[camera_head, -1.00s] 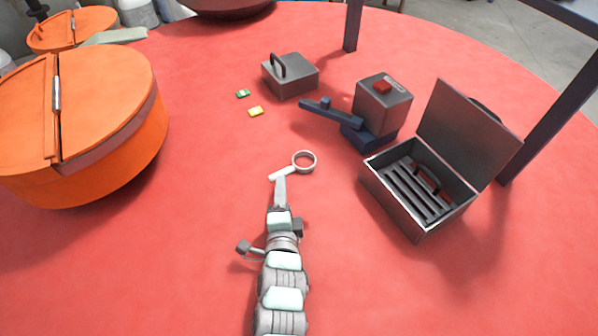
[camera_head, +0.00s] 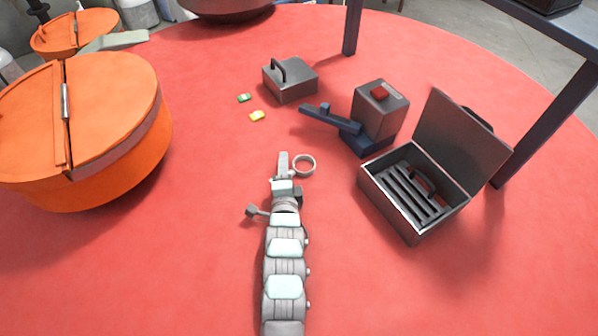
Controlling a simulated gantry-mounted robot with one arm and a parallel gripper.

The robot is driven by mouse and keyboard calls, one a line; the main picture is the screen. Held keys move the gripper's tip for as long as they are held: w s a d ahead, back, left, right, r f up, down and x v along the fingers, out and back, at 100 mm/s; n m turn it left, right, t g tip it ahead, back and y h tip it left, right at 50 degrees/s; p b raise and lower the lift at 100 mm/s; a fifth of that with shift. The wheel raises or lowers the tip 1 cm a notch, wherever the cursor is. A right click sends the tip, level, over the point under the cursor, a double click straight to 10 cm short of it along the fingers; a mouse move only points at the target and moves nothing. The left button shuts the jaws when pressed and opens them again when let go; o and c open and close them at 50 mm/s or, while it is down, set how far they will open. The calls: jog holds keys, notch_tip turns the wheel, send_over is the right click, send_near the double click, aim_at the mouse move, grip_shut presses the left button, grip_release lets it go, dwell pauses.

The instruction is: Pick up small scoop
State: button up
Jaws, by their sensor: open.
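The small scoop (camera_head: 305,165) lies on the red tabletop near the middle of the view. It is pale grey, and its round end looks like a ring. Its handle is mostly hidden by my gripper (camera_head: 284,158). My gripper is open and reaches from the bottom of the view, with its tip just left of the round end, over or beside the handle. I cannot tell whether it touches the scoop.
An open grey metal box (camera_head: 412,232) stands to the right. Behind it is a blue-based device with a grey block (camera_head: 378,118). A closed grey box (camera_head: 290,82) stands farther back. A large orange drum (camera_head: 105,130) fills the left. The red table (camera_head: 200,260) is clear around my arm.

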jog(key=shift+c, duration=0.4)
grip_shut()
dwell(0.4)
